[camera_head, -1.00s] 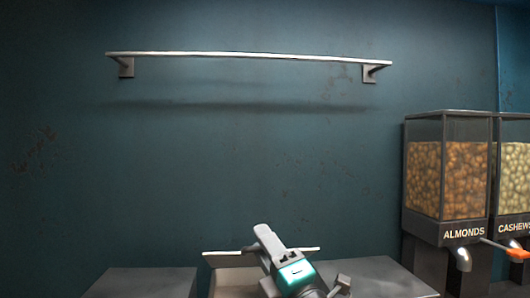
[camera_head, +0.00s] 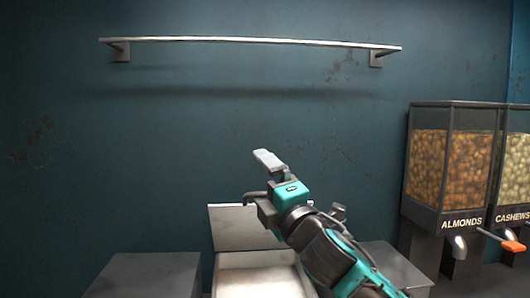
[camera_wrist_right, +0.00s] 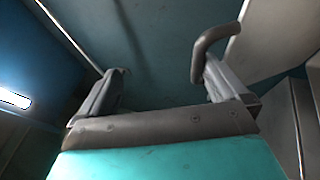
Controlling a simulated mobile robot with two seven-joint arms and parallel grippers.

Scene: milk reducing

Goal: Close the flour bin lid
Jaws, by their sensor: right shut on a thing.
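The flour bin (camera_head: 307,282) stands at the bottom centre of the head view, with white flour inside. Its pale lid (camera_head: 232,228) stands raised, nearly upright, at the back of the bin. My right gripper (camera_head: 262,178) is at the lid's top edge, shut on the lid handle (camera_head: 251,195). In the right wrist view, the curved dark handle (camera_wrist_right: 211,40) shows beside the right finger, and the lid (camera_wrist_right: 280,45) behind it. The gripper and arm hide the lid's right part. My left gripper is in neither view.
Grey bin tops (camera_head: 150,272) lie to the left and right of the flour bin. An almond dispenser (camera_head: 445,170) and a cashew dispenser (camera_head: 513,175) stand at the right. A metal rail (camera_head: 250,41) runs along the blue wall. The wall space at left is clear.

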